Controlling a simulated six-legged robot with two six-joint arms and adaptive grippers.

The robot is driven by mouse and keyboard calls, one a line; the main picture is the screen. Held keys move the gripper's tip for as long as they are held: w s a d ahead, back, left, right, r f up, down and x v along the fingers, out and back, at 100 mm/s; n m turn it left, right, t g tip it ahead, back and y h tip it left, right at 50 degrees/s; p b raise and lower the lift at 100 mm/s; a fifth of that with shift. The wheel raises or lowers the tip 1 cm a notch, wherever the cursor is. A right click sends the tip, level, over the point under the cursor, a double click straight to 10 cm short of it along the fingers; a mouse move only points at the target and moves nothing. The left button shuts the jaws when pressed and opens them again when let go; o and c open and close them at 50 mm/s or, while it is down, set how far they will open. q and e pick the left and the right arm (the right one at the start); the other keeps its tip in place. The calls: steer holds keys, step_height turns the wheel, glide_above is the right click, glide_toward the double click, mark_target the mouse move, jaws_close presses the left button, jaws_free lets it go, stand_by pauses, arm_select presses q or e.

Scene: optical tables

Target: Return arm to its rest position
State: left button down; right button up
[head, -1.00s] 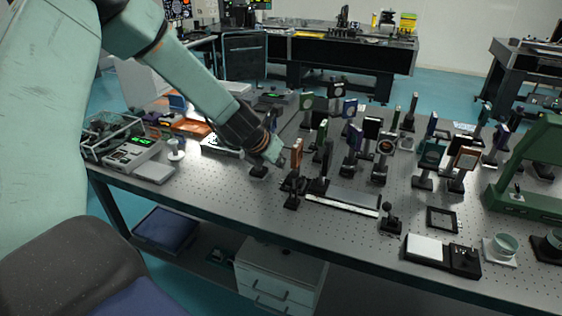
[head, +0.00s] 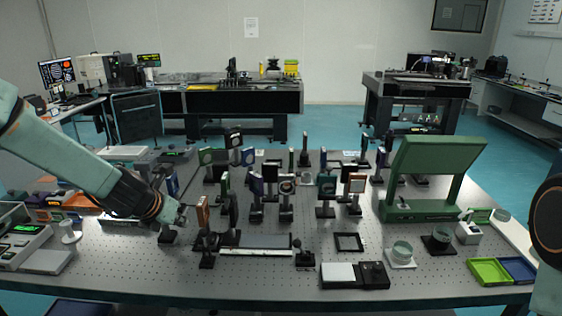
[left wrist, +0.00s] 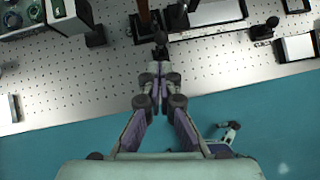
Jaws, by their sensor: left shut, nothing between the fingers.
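My left arm comes in from the left in the head view and reaches over the optical table (head: 130,262). Its gripper (head: 183,214) is just left of an orange-framed optic (head: 202,213) on a black post; I cannot tell whether they touch. In the left wrist view the gripper's fingers (left wrist: 160,88) are together with nothing between them, seen over the table's front edge with the teal floor below. Part of my right arm shows at the right edge of the head view; its gripper is out of frame.
Several post-mounted optics crowd the table's middle. A green stand (head: 432,180) is at the right, with green (head: 490,271) and blue (head: 518,268) trays in front. A grey instrument (head: 20,240) is at the left. The front strip of the table is mostly bare.

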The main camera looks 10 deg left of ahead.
arm_select(q)
steer(key=s+d+f+m+g+b, duration=0.1)
steer(key=s+d+f+m+b, duration=0.2)
steer(key=s+f+m, duration=0.35)
steer(key=s+d+f+m+g+b, duration=0.15)
steer(key=s+d+f+m, duration=0.25)
steer(key=f+m, duration=0.55)
steer(key=s+d+f+m+b, duration=0.35)
steer(key=s+f+m, duration=0.2)
steer(key=m, duration=0.65)
steer(key=s+d+f+m+g+b, duration=0.2)
steer(key=s+f+m+b, duration=0.2)
steer(key=s+f, duration=0.4)
steer(key=s+d+f+m+g+b, duration=0.3)
steer(key=s+f+b, duration=0.3)
steer(key=s, duration=0.9)
step_height(320, 180, down, 3)
steer(key=shift+d+f+m, duration=0.1)
steer(key=shift+d+m, duration=0.25)
steer(key=shift+m, duration=0.15)
